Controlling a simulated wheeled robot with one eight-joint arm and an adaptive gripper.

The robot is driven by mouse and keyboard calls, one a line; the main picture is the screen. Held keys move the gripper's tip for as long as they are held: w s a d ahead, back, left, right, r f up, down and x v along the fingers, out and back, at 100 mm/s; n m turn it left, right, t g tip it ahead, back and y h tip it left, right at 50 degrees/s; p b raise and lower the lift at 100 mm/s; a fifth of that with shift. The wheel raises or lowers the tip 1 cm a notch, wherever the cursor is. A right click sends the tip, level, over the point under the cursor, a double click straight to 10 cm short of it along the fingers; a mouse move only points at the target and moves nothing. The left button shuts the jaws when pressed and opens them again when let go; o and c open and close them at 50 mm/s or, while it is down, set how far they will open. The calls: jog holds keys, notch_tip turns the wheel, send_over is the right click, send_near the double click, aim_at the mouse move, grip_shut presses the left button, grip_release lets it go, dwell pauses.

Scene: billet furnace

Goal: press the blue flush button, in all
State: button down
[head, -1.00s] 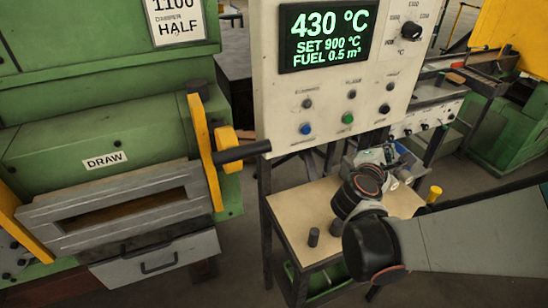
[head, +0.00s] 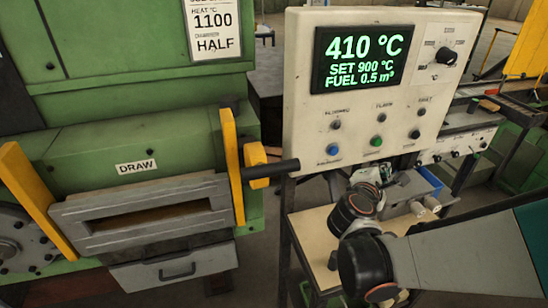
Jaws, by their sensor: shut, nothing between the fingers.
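The blue flush button (head: 333,150) is at the lower left of the pale control panel (head: 300,90) and is in plain view. A green button (head: 376,141) and a dark button (head: 414,134) sit to its right in the same row. My gripper (head: 372,173) is below the panel's lower edge, beyond my black wrist joints. It is small and partly hidden by my wrist, and its fingers look closed and empty. It is below and right of the blue button, apart from it in the picture.
The panel display (head: 356,58) reads 410 °C, set 900 °C. A black-tipped yellow lever (head: 257,170) sticks out from the green furnace (head: 80,140) left of the panel. A wooden-topped table (head: 310,228) with a grey box (head: 410,190) stands below the panel.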

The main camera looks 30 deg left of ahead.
aim_at(334, 151)
jog(key=s+a+n+y, duration=0.1)
jog(key=a, duration=0.8)
jog(key=shift+a+r+y, duration=0.2)
jog(key=shift+a+y, duration=0.1)
jog(key=shift+a, duration=0.1)
jog(key=shift+a, duration=0.15)
dwell(0.6)
jog(key=shift+w+a, duration=0.2)
jog(key=shift+w, duration=0.05)
jog(key=shift+w+a+b, duration=0.25)
jog(key=shift+a+b, duration=0.05)
jog(key=shift+b, duration=0.05)
dwell(0.8)
jog(key=shift+s+d, duration=0.55)
jog(key=shift+d, duration=0.05)
dwell(0.5)
